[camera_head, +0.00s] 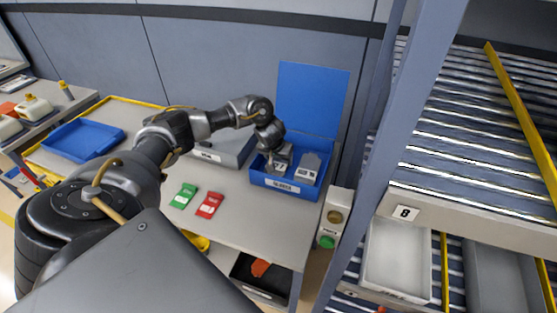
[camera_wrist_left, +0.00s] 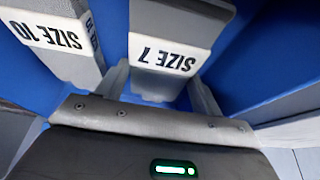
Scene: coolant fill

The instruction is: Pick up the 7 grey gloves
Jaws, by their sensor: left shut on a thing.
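The grey gloves marked SIZE 7 (camera_wrist_left: 172,30) are between the two fingers of my left gripper (camera_wrist_left: 160,92) in the left wrist view, with their label upside down. My left gripper (camera_head: 279,160) is shut on them, inside the blue bin (camera_head: 287,186) on the table. A second grey pack, marked SIZE 10 (camera_wrist_left: 60,45), is beside them in the left wrist view. In the head view a grey pack (camera_head: 308,167) stands in the right part of the bin, apart from my gripper. The right gripper is not in view.
The bin's blue lid (camera_head: 312,97) stands open behind it. A grey box (camera_head: 228,151) is left of the bin. Green (camera_head: 184,195) and red (camera_head: 209,205) packs lie on the table. A roller rack (camera_head: 455,190) stands at the right.

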